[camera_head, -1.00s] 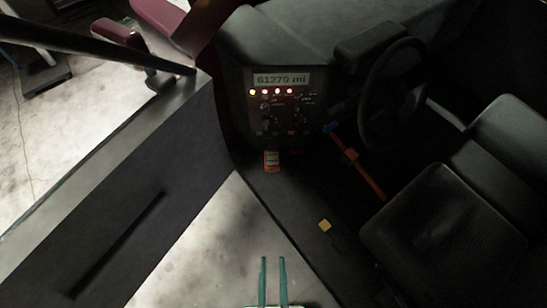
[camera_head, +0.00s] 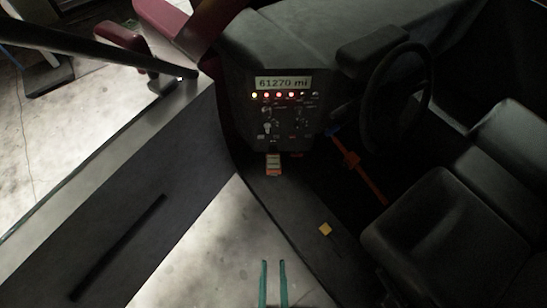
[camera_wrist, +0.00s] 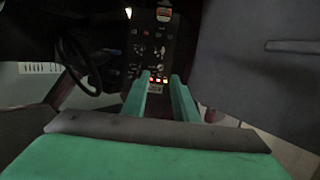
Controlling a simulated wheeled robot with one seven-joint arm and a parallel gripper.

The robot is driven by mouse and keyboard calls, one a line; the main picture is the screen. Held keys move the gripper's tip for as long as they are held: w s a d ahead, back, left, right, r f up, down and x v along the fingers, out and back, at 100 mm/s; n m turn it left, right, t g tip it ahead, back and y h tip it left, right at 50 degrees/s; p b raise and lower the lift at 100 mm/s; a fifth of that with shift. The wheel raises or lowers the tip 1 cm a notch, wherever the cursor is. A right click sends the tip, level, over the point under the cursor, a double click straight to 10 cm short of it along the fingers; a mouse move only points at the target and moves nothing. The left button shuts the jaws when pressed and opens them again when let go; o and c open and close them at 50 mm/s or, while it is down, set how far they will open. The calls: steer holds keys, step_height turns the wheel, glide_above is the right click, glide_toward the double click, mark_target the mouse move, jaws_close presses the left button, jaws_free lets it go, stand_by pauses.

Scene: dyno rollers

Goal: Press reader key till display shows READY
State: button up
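A small orange-framed reader (camera_head: 273,163) with a pale face hangs just under the dash panel, in the middle of the head view. It also shows at the top of the wrist view (camera_wrist: 164,14), which looks turned upside down. Its key and display text are too small to read. My gripper (camera_head: 273,265) is at the bottom of the head view, well apart from the reader. Its two teal fingers are parallel with a gap between them, and nothing shows between them. In the wrist view the fingers (camera_wrist: 162,84) point towards the panel.
The dash panel (camera_head: 268,112) carries a "61270 mi" screen (camera_head: 283,83) and a row of lit lamps. A steering wheel (camera_head: 397,95) and dark seats (camera_head: 445,225) stand right. An orange strap (camera_head: 357,168) and yellow block (camera_head: 325,229) lie nearby. A dark door (camera_head: 120,190) is left.

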jaws_close()
stand_by(1.8)
